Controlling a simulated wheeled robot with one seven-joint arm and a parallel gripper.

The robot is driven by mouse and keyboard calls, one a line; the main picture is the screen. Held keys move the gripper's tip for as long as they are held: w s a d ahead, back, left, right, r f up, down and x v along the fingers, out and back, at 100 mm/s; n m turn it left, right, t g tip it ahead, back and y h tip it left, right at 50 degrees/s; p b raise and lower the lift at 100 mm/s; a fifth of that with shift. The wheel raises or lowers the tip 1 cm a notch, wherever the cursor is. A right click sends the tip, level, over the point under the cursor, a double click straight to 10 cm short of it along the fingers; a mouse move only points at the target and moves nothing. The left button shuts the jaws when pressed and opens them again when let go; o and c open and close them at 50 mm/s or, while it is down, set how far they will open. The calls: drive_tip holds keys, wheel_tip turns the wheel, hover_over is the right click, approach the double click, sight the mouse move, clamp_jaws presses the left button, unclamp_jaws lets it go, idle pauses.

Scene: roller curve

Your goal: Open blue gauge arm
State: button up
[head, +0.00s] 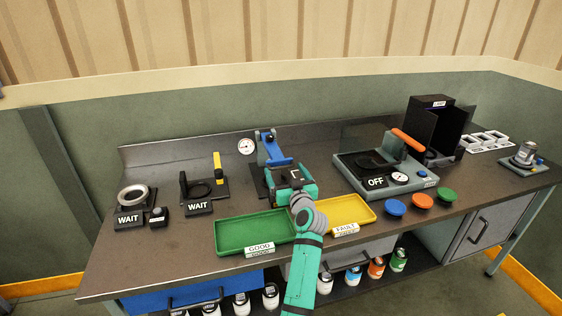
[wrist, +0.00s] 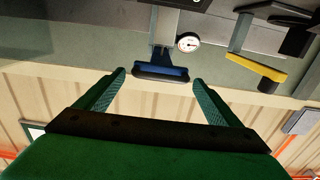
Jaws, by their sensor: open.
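The blue gauge arm (head: 272,150) stands upright at the back of the bench in the head view, with a white dial (head: 246,146) to its left. In the wrist view its blue crossbar (wrist: 158,74) shows between my fingertips, with the dial (wrist: 188,42) up and to the right. My gripper (head: 291,172) is in front of the gauge arm, open and empty. Both green fingers of my gripper (wrist: 160,76) are spread, and I see no clear contact with the bar. My gripper hides the lower part of the gauge stand in the head view.
A green tray (head: 232,234) and a yellow tray (head: 340,228) lie in front. A black stand with a yellow handle (head: 217,165) is left. A press with an orange handle (head: 408,140) is right, beside blue, orange and green buttons (head: 422,201).

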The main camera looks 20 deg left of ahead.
sight(280, 161)
drive_tip(key=x, duration=0.6)
drive_tip(key=shift+a, duration=0.2)
drive_tip(key=shift+w+a, duration=0.2)
drive_tip(key=shift+w, duration=0.3)
drive_tip(key=shift+w, duration=0.1)
